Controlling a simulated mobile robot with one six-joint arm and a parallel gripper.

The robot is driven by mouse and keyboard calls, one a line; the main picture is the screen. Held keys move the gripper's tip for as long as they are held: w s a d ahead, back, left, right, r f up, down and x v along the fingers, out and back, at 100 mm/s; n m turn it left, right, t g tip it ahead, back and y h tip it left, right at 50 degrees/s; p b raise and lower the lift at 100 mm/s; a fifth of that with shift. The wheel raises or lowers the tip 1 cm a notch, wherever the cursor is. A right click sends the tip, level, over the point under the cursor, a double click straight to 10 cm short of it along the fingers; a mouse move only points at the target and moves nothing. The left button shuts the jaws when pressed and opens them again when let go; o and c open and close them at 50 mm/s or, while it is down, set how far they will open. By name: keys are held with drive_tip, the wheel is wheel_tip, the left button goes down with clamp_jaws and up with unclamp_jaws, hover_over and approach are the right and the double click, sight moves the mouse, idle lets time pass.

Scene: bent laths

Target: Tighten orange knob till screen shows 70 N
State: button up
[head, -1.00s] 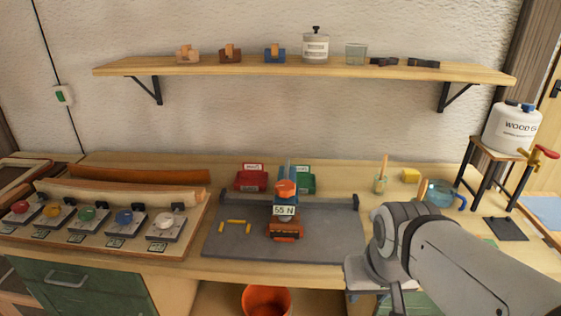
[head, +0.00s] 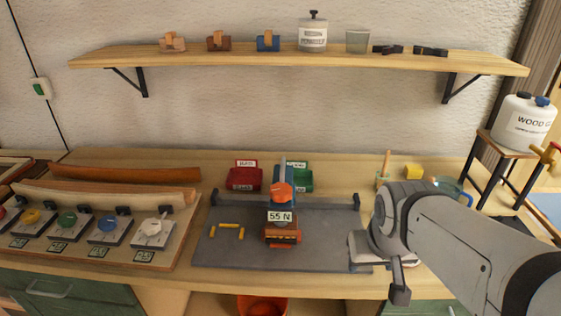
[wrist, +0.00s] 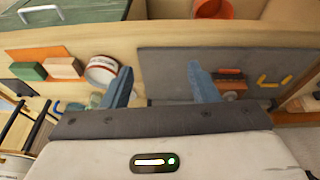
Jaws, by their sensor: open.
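The orange knob (head: 280,192) sits on top of a clamp-like device standing on the grey mat (head: 225,255). The small screen (head: 280,217) on the device reads 55 N. The device has an orange-brown base (head: 283,236) and a blue part behind the knob. My gripper is hidden behind my arm in the head view. In the wrist view my gripper (wrist: 160,85) is open and empty, its two blue-grey fingers apart over the bench front. The mat and part of the orange-brown base also show there, beyond the right finger. The knob is not clearly visible in the wrist view.
Small yellow pieces (head: 229,225) lie on the mat, left of the device. Red (head: 245,178) and green (head: 303,180) bins stand behind it. A row of coloured knobs on a panel (head: 90,257) is at left. A white jug (head: 522,125) stands on a stool at right.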

sight(291, 193)
drive_tip(key=shift+o, duration=0.4)
drive_tip(key=w+d+n+t+h+p, duration=0.1)
drive_tip(key=w+d+t, duration=0.2)
drive_tip(key=w, duration=0.9)
drive_tip(key=shift+w+d+r+n+t+p, duration=0.2)
drive_tip(key=shift+w+n+t+p, duration=0.1)
drive_tip(key=shift+n+t, duration=0.1)
drive_tip(key=w+a+f+n+t+y+p, duration=0.3)
drive_tip(key=w+a+n+y, duration=0.35)
drive_tip(key=w, duration=0.55)
drive_tip(key=s+a+n+y, duration=0.1)
drive_tip(key=a+y, duration=0.1)
drive_tip(key=y, duration=0.1)
drive_tip(key=s+a+n+g+y, duration=0.1)
drive_tip(key=s+a+y, duration=0.1)
drive_tip(key=a+y, duration=0.1)
drive_tip(key=s+a+n+y+p, duration=0.1)
drive_tip(key=a+y, duration=0.1)
drive_tip(key=y, duration=0.2)
drive_tip(key=shift+s+a+r+n+y, duration=0.15)
drive_tip(key=shift+s+r+n+y, duration=0.05)
drive_tip(key=shift+n+y, duration=0.05)
drive_tip(key=shift+a+g, duration=0.25)
drive_tip(key=shift+g, duration=0.05)
drive_tip(key=p+x, duration=0.2)
drive_tip(key=x, duration=0.5)
drive_tip(key=shift+a+r, duration=0.15)
drive_tip(key=shift+a, duration=0.05)
drive_tip(key=shift+c, duration=0.4)
